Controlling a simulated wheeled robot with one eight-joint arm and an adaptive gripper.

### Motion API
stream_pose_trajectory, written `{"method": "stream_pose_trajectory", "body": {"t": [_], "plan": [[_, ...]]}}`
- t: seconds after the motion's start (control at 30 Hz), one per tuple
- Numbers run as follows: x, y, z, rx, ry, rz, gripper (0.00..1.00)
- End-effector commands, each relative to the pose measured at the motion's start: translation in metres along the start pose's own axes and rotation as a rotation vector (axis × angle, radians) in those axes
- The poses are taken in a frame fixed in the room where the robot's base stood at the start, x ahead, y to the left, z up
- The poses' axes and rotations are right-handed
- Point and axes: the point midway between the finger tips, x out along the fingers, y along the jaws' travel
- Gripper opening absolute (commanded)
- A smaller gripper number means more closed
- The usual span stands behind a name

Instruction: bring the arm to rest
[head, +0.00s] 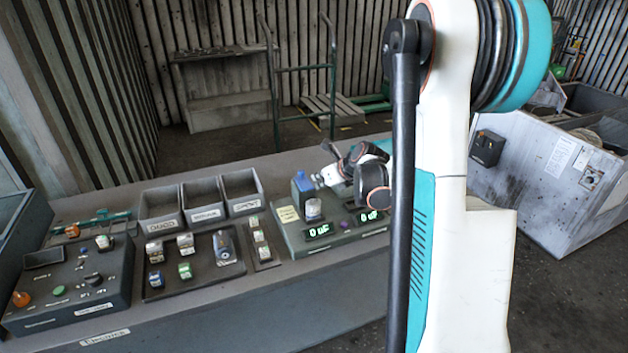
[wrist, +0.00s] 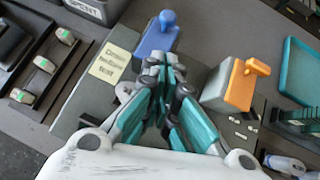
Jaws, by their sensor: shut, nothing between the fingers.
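My gripper (wrist: 163,72) shows in the wrist view with its teal and grey fingers brought together, shut and empty. It hangs over the tester with the green displays (head: 335,232), close to a blue block with a knob (wrist: 158,36) and a grey block with an orange top (wrist: 235,85). In the head view my arm stands large at the right of the picture. Its far joints reach over the tester, and the fingertips are too small and covered to make out there.
Three grey bins (head: 203,197) stand at the bench's back. A dark tray (head: 190,262) holds several small parts. A control box (head: 68,285) is at the left. A green hand truck (head: 303,90) stands behind the bench, and a grey metal cabinet (head: 540,185) is at the right.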

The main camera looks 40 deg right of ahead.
Motion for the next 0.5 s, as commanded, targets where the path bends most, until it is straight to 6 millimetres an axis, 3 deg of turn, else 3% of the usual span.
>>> {"method": "stream_pose_trajectory", "body": {"t": [0.03, 0.2, 0.5], "plan": [[-0.015, -0.001, 0.002, 0.003, 0.000, -0.002, 0.00], [-0.048, -0.001, 0.002, 0.002, 0.001, -0.002, 0.00], [-0.076, -0.001, 0.001, 0.001, 0.000, -0.002, 0.00]]}}
